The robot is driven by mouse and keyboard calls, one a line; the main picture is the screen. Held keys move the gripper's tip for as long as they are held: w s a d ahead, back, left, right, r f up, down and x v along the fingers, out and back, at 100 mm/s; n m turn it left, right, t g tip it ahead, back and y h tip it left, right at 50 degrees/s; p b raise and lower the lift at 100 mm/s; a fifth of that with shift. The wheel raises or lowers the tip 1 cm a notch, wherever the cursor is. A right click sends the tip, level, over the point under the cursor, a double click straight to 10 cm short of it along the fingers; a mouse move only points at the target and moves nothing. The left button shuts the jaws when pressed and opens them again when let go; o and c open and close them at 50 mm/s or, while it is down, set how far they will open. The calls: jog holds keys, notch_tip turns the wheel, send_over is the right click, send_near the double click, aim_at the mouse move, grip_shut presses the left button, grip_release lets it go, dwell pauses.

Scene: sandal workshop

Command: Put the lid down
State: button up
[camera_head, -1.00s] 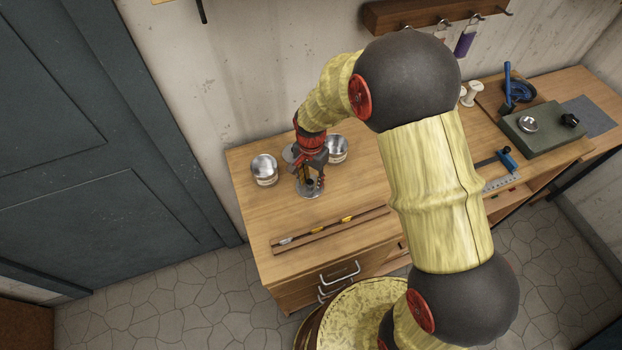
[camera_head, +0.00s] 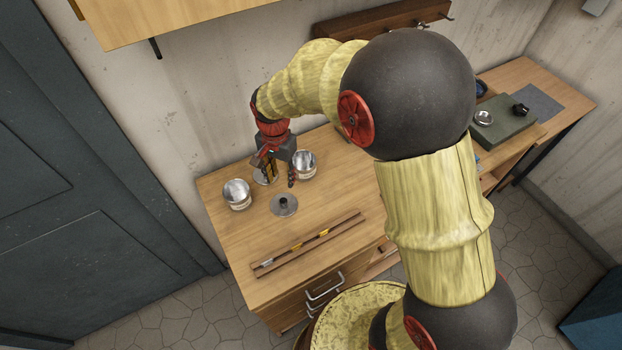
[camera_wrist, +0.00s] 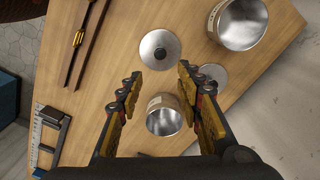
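A round grey metal lid (camera_head: 285,206) with a dark knob lies flat on the wooden bench top. It also shows in the wrist view (camera_wrist: 160,50), just beyond my fingertips. My gripper (camera_head: 278,180) is open and empty, above the bench and behind the lid in the head view. In the wrist view my gripper (camera_wrist: 158,78) has its fingers wide apart with nothing between them. A second grey disc (camera_wrist: 213,75) lies near the right finger; in the head view the gripper partly hides it.
Two open metal tins, a left one (camera_head: 237,195) and a right one (camera_head: 304,166), stand on either side of my gripper. A wooden strip with a dark, yellow-marked rod (camera_head: 307,244) lies along the front edge. A green block (camera_head: 502,122) is at far right.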

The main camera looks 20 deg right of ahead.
jog(key=s+d+r+n+t, duration=0.2)
jog(key=s+d+r+n, duration=0.15)
jog(key=s+r, duration=0.45)
jog(key=s+d+r+n+t, duration=0.2)
jog(key=s+d+r, duration=0.2)
jog(key=r, duration=0.7)
jog(key=s+d+r+n+t, duration=0.1)
jog(key=s+d+r+n, duration=0.1)
jog(key=s, duration=0.8)
jog(key=shift+d+r+n+t, duration=0.2)
jog(key=shift+r+n+t, duration=0.1)
jog(key=shift+r+n, duration=0.4)
jog(key=shift+w+f, duration=0.1)
